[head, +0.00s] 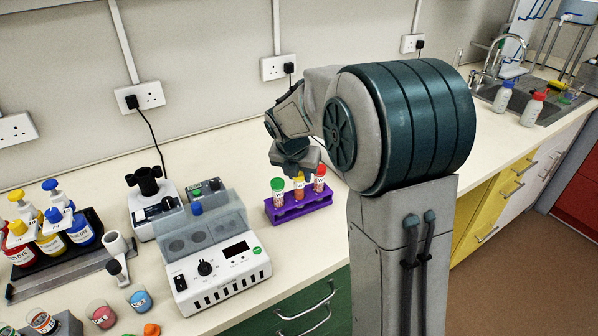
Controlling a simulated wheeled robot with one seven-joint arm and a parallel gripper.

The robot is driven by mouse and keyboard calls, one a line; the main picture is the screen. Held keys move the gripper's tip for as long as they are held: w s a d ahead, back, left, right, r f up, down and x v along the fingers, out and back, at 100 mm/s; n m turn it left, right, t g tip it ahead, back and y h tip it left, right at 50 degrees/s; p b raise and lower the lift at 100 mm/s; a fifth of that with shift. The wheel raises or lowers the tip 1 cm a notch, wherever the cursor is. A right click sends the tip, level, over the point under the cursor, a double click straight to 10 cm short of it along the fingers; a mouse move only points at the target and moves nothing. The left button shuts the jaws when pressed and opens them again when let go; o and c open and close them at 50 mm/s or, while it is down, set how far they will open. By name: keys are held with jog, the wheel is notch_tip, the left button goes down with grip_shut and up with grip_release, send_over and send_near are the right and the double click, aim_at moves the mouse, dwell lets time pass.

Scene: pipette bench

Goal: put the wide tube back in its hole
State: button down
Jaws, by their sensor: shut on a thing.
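A purple rack (300,207) stands on the bench, left of my arm. A green-capped tube (278,192), an orange-capped tube (299,188) and a red-capped tube (319,181) stand upright in a row at it. My gripper (298,170) points down over the middle of the row and is shut, apparently on the orange-capped tube. The fingertips are small and partly hidden. I cannot tell which tube is widest, or how deep each sits in its hole.
Dye bottles (50,226) stand on a dark tray at far left. A sink (523,104) is at far right. Bench behind the rack is clear.

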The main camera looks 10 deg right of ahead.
jog(key=shift+f, duration=0.3)
jog(key=c, duration=1)
grip_release()
jog(key=shift+r, duration=0.1)
jog(key=v, duration=1.3)
jog(key=shift+s+a+r, duration=0.2)
jog(key=shift+r, duration=0.1)
jog(key=s+d+f+m+y, duration=0.1)
jog(key=s+f+m, duration=0.3)
jog(key=s+m, duration=0.7)
jog(key=s+d+f+m+y, duration=0.1)
jog(key=s+f+m, duration=0.4)
jog(key=s+m, duration=0.7)
jog(key=m, duration=0.6)
jog(key=shift+d+m+g, duration=0.4)
